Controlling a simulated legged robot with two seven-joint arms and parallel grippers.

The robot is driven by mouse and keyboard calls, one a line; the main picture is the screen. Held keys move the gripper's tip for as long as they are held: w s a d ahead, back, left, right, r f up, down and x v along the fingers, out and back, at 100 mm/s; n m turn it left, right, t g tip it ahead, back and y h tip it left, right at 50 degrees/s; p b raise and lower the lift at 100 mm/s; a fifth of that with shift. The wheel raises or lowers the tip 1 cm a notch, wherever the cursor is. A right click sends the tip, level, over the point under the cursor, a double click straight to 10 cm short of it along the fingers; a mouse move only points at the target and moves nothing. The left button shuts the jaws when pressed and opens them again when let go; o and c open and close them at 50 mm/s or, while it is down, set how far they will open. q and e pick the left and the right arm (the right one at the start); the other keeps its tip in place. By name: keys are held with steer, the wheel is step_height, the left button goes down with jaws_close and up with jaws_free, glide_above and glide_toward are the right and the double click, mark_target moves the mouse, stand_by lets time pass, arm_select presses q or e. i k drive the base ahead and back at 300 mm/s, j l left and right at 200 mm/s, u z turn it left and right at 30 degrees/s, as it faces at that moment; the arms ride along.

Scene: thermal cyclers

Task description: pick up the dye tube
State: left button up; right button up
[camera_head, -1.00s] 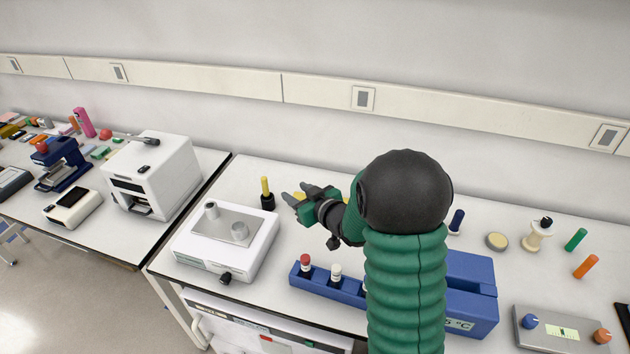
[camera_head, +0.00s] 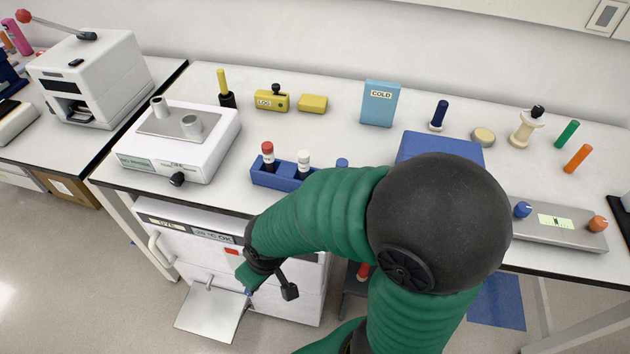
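A blue rack (camera_head: 270,179) stands near the bench's front edge. No readable label tells which is the dye tube; the red-capped one looks likeliest. My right arm's elbow covers the bench's front right. Its gripper (camera_head: 245,280) hangs low in front of the bench, below and left of the rack, apart from it. Its fingers are small and partly hidden; I cannot tell whether they are open. My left gripper is not in view.
A white instrument (camera_head: 140,158) stands left of the rack. Yellow blocks (camera_head: 312,103), a blue COLD box (camera_head: 381,103) and a dark blue tube (camera_head: 439,115) stand behind. A metal flap (camera_head: 205,320) sticks out below the bench.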

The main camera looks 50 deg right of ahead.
mark_target(266, 147)
steer(key=k+z, duration=0.1)
steer(key=z, duration=0.3)
steer(key=k+z, duration=0.1)
steer(key=z, duration=0.25)
steer(key=l+z, duration=0.1)
steer(key=z, duration=0.3)
steer(key=k+l+z, duration=0.1)
steer(key=z, duration=0.3)
steer(key=i+j+z, duration=0.15)
steer(key=j, duration=0.15)
steer(key=i+j+z, duration=0.1)
steer(key=j, duration=0.25)
steer(key=i+j+z, duration=0.15)
steer(key=j, duration=0.2)
steer(key=i+j+z, duration=0.15)
steer(key=j, duration=0.2)
steer(key=k, duration=0.05)
